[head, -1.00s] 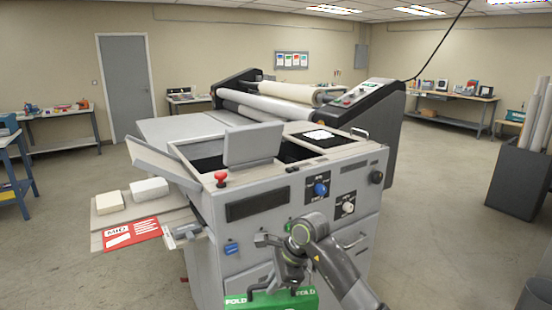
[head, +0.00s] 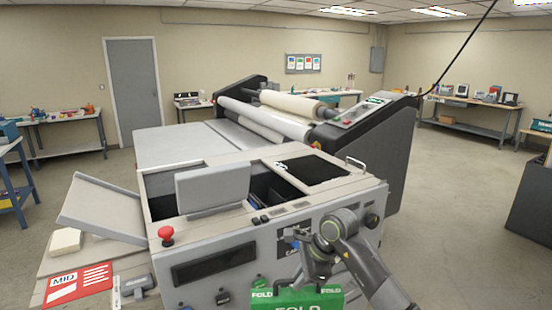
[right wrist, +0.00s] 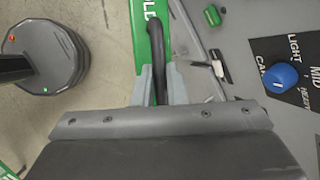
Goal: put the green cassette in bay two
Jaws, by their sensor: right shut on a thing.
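The green cassette (head: 296,302), marked FOLD, shows at the bottom edge of the head view, upright in front of the grey machine (head: 215,262); its lower part is cut off. My right gripper (head: 312,278) is shut on its black handle. In the right wrist view the fingers (right wrist: 157,84) close around the handle (right wrist: 158,50), with the green body (right wrist: 140,28) beside it. The machine's top has dark openings (head: 264,189) around a raised grey lid (head: 212,188). Which opening is bay two cannot be read. My left gripper is not in view.
A tilted panel (head: 103,209) sticks out at the machine's left. A red knob (head: 166,235) stands on its front edge. Rollers (head: 270,120) stand behind.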

